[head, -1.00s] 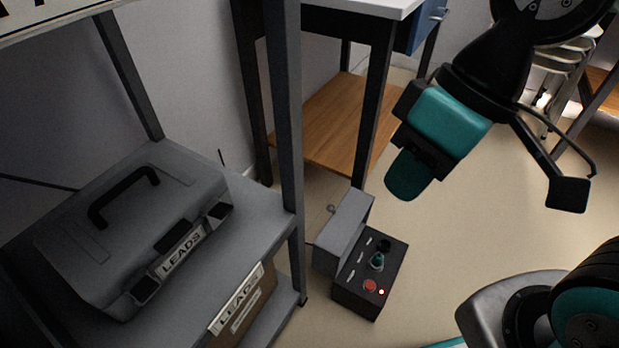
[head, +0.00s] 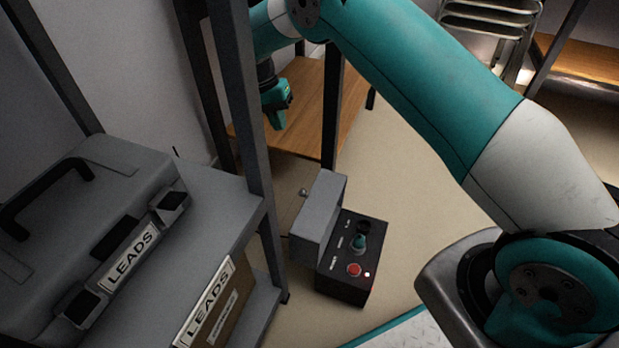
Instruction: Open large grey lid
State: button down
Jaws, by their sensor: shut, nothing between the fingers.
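A black control box (head: 345,284) sits on the floor with a red button, a dark knob and a teal-tipped control on its top. A grey lid-like box (head: 318,218) stands raised along its left back edge, leaving the controls uncovered. A large grey case (head: 95,171) marked LEADS lies shut on the grey shelf, with a black handle on its lid and dark latches in front. My gripper (head: 278,122) is shut and empty, pointing down in front of the wooden shelf, apart from the case and the control box.
A grey shelf post (head: 240,95) stands between the case and my gripper. A wooden lower shelf (head: 318,110) lies behind. A carton (head: 225,300) marked LEADS sits under the grey shelf. Open floor (head: 425,190) lies right of the control box.

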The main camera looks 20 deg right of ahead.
jog(key=s+d+f+m+b, duration=0.1)
jog(key=s+d+f+b, duration=0.1)
jog(key=f, duration=0.6)
jog(key=s+d+f+m+b, duration=0.1)
jog(key=d+f+b, duration=0.3)
jog(key=f, duration=0.4)
jog(key=shift+s+f+g+b, duration=0.15)
jog(key=shift+s+g+b, duration=0.3)
jog(key=shift+s, duration=0.25)
